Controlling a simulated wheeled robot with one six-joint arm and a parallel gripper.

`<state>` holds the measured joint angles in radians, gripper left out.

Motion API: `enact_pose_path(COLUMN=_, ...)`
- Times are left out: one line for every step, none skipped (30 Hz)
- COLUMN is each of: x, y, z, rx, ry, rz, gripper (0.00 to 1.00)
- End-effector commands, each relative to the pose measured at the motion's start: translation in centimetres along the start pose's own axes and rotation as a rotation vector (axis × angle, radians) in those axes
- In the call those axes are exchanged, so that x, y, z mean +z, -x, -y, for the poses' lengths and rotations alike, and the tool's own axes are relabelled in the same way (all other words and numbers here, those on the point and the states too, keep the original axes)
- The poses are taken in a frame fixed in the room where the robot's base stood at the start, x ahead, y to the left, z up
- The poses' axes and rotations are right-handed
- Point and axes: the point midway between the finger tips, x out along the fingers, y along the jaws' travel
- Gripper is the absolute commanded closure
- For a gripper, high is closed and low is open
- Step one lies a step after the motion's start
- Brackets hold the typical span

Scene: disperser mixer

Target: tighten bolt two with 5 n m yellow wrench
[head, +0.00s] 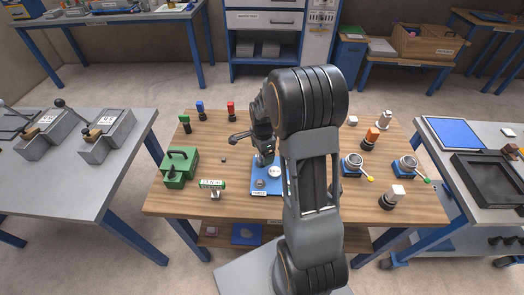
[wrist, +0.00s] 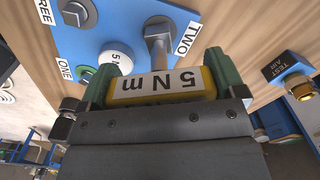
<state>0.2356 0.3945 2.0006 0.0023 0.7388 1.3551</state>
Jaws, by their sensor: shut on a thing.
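My gripper (wrist: 166,84) is shut on the yellow wrench (wrist: 206,80), whose white label reads "5 N m" upside down in the wrist view. The wrench is close over the blue plate (wrist: 120,20) with labels ONE, TWO and THREE. At label TWO a grey bolt position (wrist: 158,24) shows, with a grey shaft running toward the wrench; I cannot tell whether wrench and bolt touch. Bolt three (wrist: 74,14) and a white round knob (wrist: 116,56) are beside it. In the head view my gripper (head: 263,150) is over the blue plate (head: 258,187), and the wrench is hidden.
Two blue-based fittings (head: 352,163) (head: 404,166) and several capped pieces are right. A blue "TEST AIR" block (wrist: 285,66) is near the wrist's right side.

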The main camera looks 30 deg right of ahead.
Motion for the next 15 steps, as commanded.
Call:
enact_pose_path(x=-0.01, y=-0.08, z=-0.10, rx=0.002, ry=-0.055, rz=-0.001, gripper=0.39)
enact_pose_path(x=-0.01, y=-0.08, z=-0.12, rx=0.002, ry=-0.085, rz=-0.001, gripper=0.39)
enact_pose_path(x=-0.01, y=-0.08, z=-0.14, rx=0.002, ry=-0.120, rz=-0.001, gripper=0.39)
enact_pose_path(x=0.00, y=-0.08, z=-0.15, rx=0.002, ry=-0.142, rz=-0.001, gripper=0.39)
enact_pose_path(x=0.00, y=-0.09, z=-0.16, rx=0.003, ry=-0.159, rz=-0.002, gripper=0.39)
enact_pose_path(x=0.00, y=-0.09, z=-0.17, rx=0.003, ry=-0.175, rz=-0.002, gripper=0.39)
enact_pose_path(x=0.00, y=-0.09, z=-0.17, rx=0.003, ry=-0.184, rz=-0.002, gripper=0.39)
enact_pose_path(x=0.00, y=-0.09, z=-0.18, rx=0.003, ry=-0.189, rz=-0.002, gripper=0.39)
enact_pose_path(x=0.00, y=-0.10, z=-0.18, rx=0.003, ry=-0.192, rz=-0.002, gripper=0.39)
enact_pose_path(x=0.00, y=-0.10, z=-0.18, rx=0.003, ry=-0.192, rz=-0.002, gripper=0.39)
enact_pose_path(x=0.00, y=-0.10, z=-0.18, rx=0.003, ry=-0.192, rz=-0.002, gripper=0.39)
enact_pose_path(x=0.01, y=-0.10, z=-0.19, rx=0.003, ry=-0.191, rz=-0.002, gripper=0.39)
enact_pose_path(x=0.01, y=-0.11, z=-0.19, rx=0.003, ry=-0.191, rz=-0.002, gripper=0.39)
enact_pose_path(x=0.01, y=-0.11, z=-0.19, rx=0.003, ry=-0.190, rz=-0.002, gripper=0.39)
enact_pose_path(x=0.01, y=-0.12, z=-0.19, rx=0.003, ry=-0.191, rz=-0.002, gripper=0.39)
